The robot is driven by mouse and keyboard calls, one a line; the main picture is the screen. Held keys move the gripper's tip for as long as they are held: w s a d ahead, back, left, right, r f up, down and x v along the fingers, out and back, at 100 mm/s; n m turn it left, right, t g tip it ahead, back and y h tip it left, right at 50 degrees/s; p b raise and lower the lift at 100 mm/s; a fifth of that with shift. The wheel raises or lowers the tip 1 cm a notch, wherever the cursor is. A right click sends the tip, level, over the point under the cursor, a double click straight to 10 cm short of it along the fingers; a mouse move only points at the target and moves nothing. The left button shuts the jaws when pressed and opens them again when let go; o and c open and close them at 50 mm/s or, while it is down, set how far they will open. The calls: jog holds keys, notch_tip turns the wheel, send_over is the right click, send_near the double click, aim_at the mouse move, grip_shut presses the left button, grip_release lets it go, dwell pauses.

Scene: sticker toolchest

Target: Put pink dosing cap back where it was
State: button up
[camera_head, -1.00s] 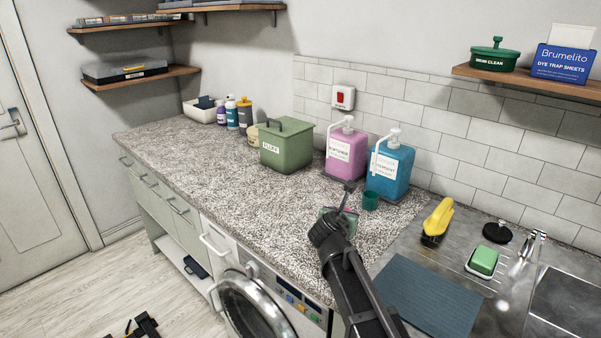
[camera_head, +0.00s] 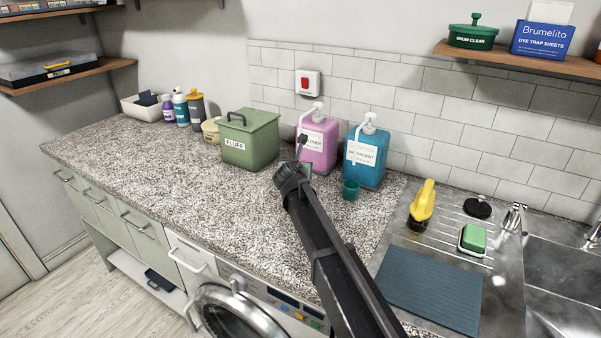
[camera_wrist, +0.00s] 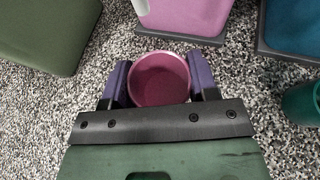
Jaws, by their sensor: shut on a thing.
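The pink dosing cap (camera_wrist: 160,80) is between the two fingers of my gripper (camera_wrist: 160,88) in the wrist view, its round opening facing the camera. My gripper is shut on it, above the speckled countertop. In the head view my gripper (camera_head: 300,155) is in front of the pink pump dispenser (camera_head: 319,141), and the cap is hidden there. The pink dispenser's base also shows in the wrist view (camera_wrist: 182,18), just beyond the cap. I cannot tell how high the cap is above the counter.
The blue dispenser (camera_head: 366,155) stands right of the pink one, with a teal cap (camera_head: 350,190) before it. The green FLUFF bin (camera_head: 250,139) stands to the left. The counter (camera_head: 190,190) in front is clear.

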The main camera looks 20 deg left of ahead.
jog(key=shift+w+a, duration=0.15)
jog(key=shift+w, duration=0.6)
jog(key=b+x, duration=0.1)
jog(key=x, duration=0.1)
jog(key=shift+w+f+b, duration=0.2)
jog(key=shift+f+b, duration=0.15)
jog(key=shift+f, duration=0.05)
notch_tip(320, 180, down, 2)
jog(key=shift+s+f+b, duration=0.15)
jog(key=shift+f+b, duration=0.05)
jog(key=shift+b, duration=0.95)
jog(key=shift+r, duration=0.3)
jog(key=shift+f, duration=0.25)
jog(key=o, duration=0.9)
jog(key=shift+r, duration=0.1)
